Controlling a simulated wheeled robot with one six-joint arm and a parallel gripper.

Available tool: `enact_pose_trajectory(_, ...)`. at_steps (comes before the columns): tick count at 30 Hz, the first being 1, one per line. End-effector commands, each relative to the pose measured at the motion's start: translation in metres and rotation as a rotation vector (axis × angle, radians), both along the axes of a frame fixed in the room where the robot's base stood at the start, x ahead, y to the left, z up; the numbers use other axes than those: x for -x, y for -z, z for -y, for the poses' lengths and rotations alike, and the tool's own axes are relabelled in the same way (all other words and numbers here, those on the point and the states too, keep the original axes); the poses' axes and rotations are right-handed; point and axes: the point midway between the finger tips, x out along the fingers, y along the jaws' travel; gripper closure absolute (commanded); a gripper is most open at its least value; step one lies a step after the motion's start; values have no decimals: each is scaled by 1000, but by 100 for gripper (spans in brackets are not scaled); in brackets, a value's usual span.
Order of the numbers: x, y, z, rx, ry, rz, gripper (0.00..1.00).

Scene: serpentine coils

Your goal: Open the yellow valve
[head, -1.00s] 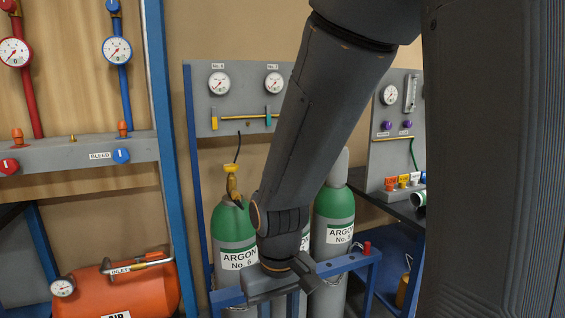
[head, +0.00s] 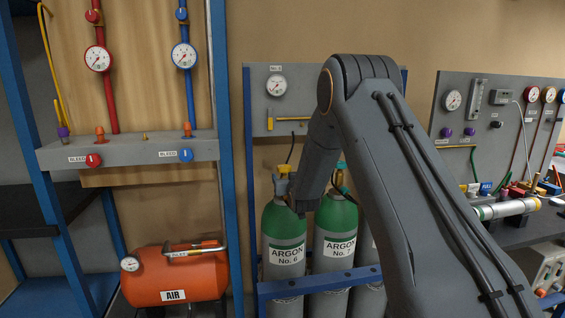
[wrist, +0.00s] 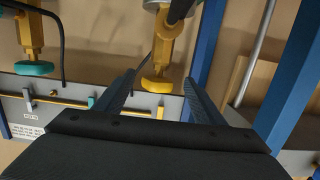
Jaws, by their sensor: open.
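The yellow valve (head: 283,170) is the handle on top of the green and grey cylinder labelled ARGON No. 6 (head: 284,240). In the wrist view the yellow knob (wrist: 158,85) shows upside down on its brass valve body, lying between the tips of my gripper (wrist: 160,78). My gripper is open, one finger on each side of the knob, with no visible contact. How far the fingers reach along the knob's depth I cannot tell. In the head view my arm hides the fingers.
A teal-handled valve (wrist: 35,68) on the neighbouring cylinder has a black hose. A blue rail (head: 330,280) crosses before the cylinders. A blue post (wrist: 212,40) stands close right of the fingers in the wrist view. A grey gauge panel (head: 262,105) is on the wall behind.

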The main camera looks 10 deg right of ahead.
Motion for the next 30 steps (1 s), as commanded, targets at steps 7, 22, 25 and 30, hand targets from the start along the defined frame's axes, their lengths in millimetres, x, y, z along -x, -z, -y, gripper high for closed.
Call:
enact_pose_trajectory(7,-22,-14,1,1,-2,135,37)
enact_pose_trajectory(22,-80,-14,1,1,-1,140,37)
enact_pose_trajectory(25,-89,-14,1,1,-1,140,37)
enact_pose_trajectory(30,-97,-14,1,1,-1,138,37)
